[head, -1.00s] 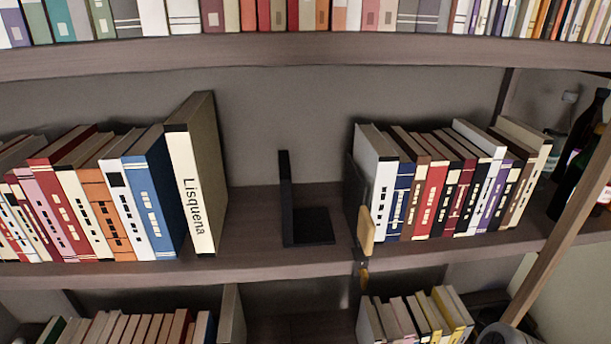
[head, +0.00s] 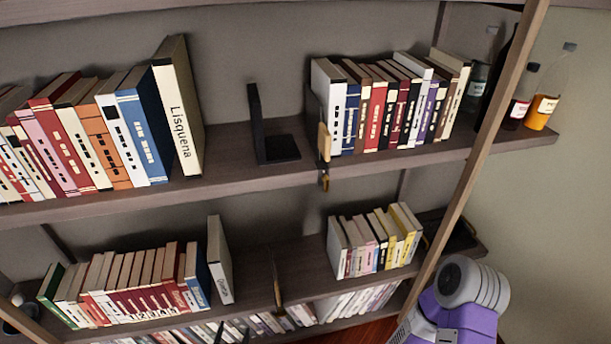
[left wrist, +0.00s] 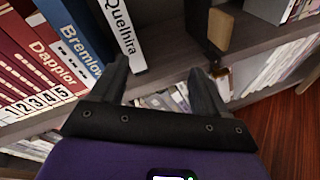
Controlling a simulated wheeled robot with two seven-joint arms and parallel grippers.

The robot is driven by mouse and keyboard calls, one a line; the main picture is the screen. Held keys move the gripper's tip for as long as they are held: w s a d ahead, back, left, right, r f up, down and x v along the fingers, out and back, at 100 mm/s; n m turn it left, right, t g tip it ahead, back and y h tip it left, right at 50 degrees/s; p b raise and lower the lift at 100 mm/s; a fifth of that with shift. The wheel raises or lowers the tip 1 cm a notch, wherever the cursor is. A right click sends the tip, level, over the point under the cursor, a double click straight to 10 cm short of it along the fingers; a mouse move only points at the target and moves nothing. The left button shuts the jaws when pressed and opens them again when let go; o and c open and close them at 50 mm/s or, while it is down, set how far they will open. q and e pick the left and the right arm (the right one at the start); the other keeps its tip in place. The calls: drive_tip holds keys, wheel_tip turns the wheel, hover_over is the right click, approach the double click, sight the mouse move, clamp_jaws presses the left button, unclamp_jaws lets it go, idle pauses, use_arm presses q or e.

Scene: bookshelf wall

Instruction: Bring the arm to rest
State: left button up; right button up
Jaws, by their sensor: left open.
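My left gripper (head: 233,333) shows only as dark fingertips at the bottom edge of the head view, in front of the lowest books. In the left wrist view, its two dark fingers (left wrist: 161,80) are spread apart with nothing between them. They point at the lower shelf, near a white book marked Quelhira (left wrist: 121,30), and stand in front of lower books. I cannot tell whether a finger touches anything. A purple and grey link of my right arm (head: 455,300) shows at the lower right of the head view. My right gripper is not in view.
The upper shelf holds the leaning Lisquena book (head: 178,110), a black bookend (head: 275,148) and a right-hand book row. A wooden tab (head: 323,143) juts from that row's left end. Bottles (head: 541,100) stand far right. The lower shelf (head: 255,265) has a gap between its rows.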

use_arm(q)
drive_tip(key=s+d+m+g+h+p, duration=0.1)
drive_tip(key=s+d+m+g+h, duration=0.1)
drive_tip(key=d+m+g+h, duration=0.35)
drive_tip(key=s+d+r+m+g+p, duration=0.1)
drive_tip(key=s+m+g, duration=0.4)
drive_tip(key=m, duration=0.6)
drive_tip(key=s+d+r+m+g+y+p, duration=0.1)
drive_tip(key=s+d+r+m+g, duration=0.3)
drive_tip(key=s+m, duration=0.5)
drive_tip(key=d+m+g+p, duration=0.1)
drive_tip(key=d+m, duration=0.1)
drive_tip(key=m, duration=0.1)
drive_tip(key=shift+s, duration=0.3)
drive_tip(key=shift+y, duration=0.25)
drive_tip(key=shift+c, duration=0.4)
